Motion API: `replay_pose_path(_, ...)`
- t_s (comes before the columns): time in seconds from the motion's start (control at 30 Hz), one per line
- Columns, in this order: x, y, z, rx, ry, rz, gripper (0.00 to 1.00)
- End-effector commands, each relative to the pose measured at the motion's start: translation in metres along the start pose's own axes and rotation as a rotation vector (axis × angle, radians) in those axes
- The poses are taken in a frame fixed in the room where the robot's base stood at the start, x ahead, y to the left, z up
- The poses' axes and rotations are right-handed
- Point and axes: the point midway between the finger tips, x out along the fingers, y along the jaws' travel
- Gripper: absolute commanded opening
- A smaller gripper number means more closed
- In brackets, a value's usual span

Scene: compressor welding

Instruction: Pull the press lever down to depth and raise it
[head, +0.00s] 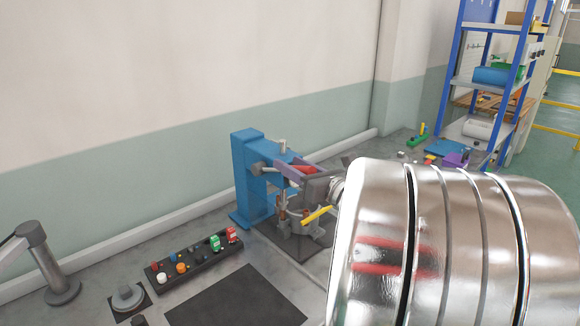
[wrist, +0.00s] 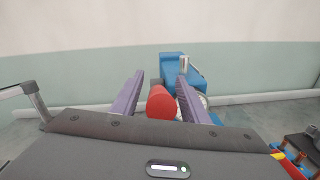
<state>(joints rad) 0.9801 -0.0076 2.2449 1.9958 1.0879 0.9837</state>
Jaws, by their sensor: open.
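The blue press (head: 247,170) stands on the bench by the wall; it also shows beyond the jaws in the wrist view (wrist: 174,70). The press lever's red knob (wrist: 161,102) lies between the two purple fingers of my gripper (wrist: 160,78). The fingers are open, one on each side of the knob, with a visible gap at least on the left. In the head view the red knob (head: 305,170) shows partly behind my gripper (head: 290,164) at the press front. The lever's rod is mostly hidden.
A strip of coloured buttons and knobs (head: 190,262) lies left of the press, near a dark mat (head: 236,300). A grey post (head: 48,265) stands at far left. A blue shelf rack (head: 490,80) and small coloured parts are at the right.

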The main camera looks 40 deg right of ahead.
Motion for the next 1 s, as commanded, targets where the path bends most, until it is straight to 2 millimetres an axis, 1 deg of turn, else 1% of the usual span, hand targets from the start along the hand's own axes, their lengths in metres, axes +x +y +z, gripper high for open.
replay_pose_path(0.17, -0.0002, -0.0001, 0.0000, 0.000, 0.000, 0.000, 0.41)
replay_pose_path(0.73, -0.0005, -0.0001, 0.0000, -0.001, 0.000, 0.000, 0.01)
replay_pose_path(1.0, -0.0005, -0.0002, 0.0001, -0.001, 0.000, 0.000, 0.00)
